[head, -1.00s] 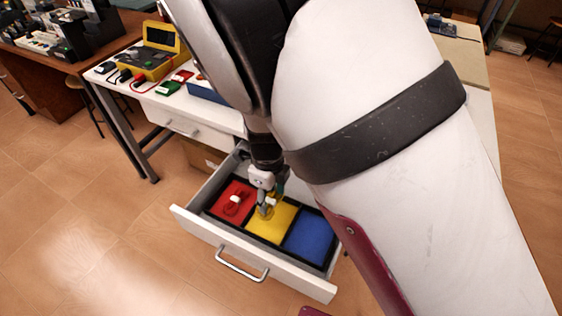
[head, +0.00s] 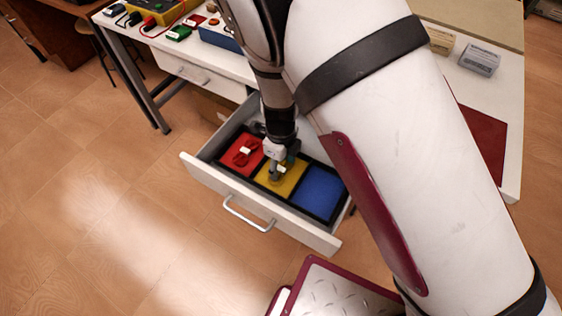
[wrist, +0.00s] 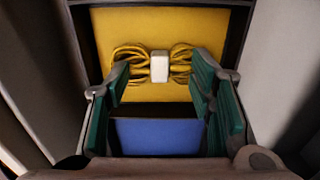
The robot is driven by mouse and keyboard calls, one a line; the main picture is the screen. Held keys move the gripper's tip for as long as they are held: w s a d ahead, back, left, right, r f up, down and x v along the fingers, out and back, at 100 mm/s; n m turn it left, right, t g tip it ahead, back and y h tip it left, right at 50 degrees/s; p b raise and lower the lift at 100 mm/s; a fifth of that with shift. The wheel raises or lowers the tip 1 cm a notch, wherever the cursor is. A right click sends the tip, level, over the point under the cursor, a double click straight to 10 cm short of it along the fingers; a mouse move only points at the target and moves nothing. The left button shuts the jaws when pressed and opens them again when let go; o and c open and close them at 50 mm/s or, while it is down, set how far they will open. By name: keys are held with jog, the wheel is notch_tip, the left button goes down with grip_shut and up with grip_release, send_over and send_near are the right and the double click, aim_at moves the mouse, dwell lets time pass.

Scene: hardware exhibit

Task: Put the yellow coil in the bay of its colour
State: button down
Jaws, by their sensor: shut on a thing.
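The yellow coil (wrist: 159,66), a loop of yellow cable with a white band, shows in the wrist view between the fingers of my gripper (wrist: 160,82). My gripper is shut on it. Behind the coil lies the yellow bay (wrist: 160,22) of the drawer. In the head view my gripper (head: 281,172) is down over the yellow bay (head: 268,181), and the coil is mostly hidden by it. Whether the coil touches the bay floor I cannot tell. The blue bay (head: 320,188) is empty and lies to the right.
The open white drawer (head: 235,203) has raised walls and a front handle (head: 245,216). The red bay (head: 230,158) on the left holds a red coil (head: 243,152). The white workbench (head: 150,42) stands behind, with a blue box (head: 218,36) on it.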

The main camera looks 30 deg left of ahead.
aim_at(281, 168)
jog(key=c, duration=0.7)
grip_release()
jog(key=shift+c, duration=0.2)
notch_tip(281, 168, up, 12)
jog(key=p, duration=0.2)
jog(key=shift+r, duration=0.15)
